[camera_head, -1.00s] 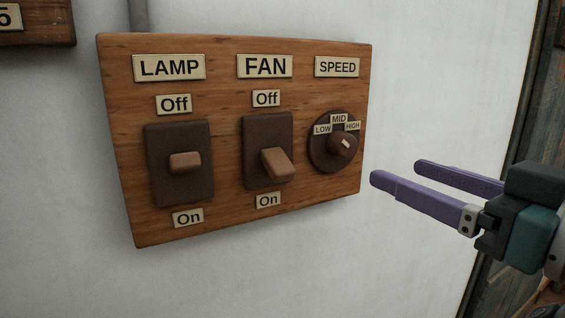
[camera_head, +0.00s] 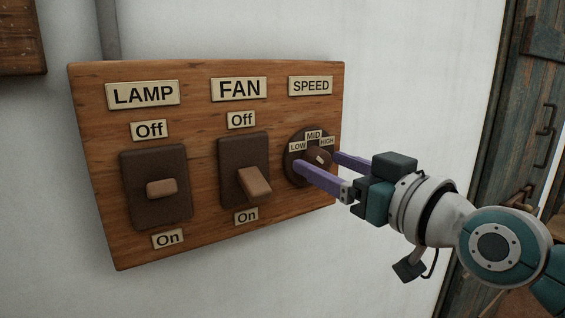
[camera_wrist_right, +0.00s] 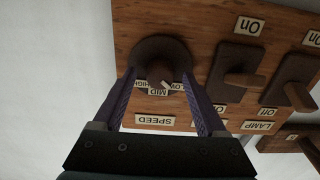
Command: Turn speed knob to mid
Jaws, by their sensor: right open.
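The brown speed knob (camera_head: 318,156) sits on a round dark dial (camera_head: 293,172) under the SPEED label, with LOW, MID and HIGH tags around its top. A short pale pointer mark shows on it, but I cannot tell surely which tag it faces. My right gripper (camera_head: 318,161) is open, its purple fingers on either side of the knob. In the right wrist view, the knob (camera_wrist_right: 165,76) is between the two fingertips of the gripper (camera_wrist_right: 160,74), upside down; contact cannot be made out. My left gripper is not in view.
The wooden panel (camera_head: 215,95) also holds the fan switch (camera_head: 254,184) and the lamp switch (camera_head: 161,188), both left of the dial. Another wooden board (camera_head: 20,40) is at the upper left. White wall is clear below the panel. A weathered door (camera_head: 500,130) stands at the right.

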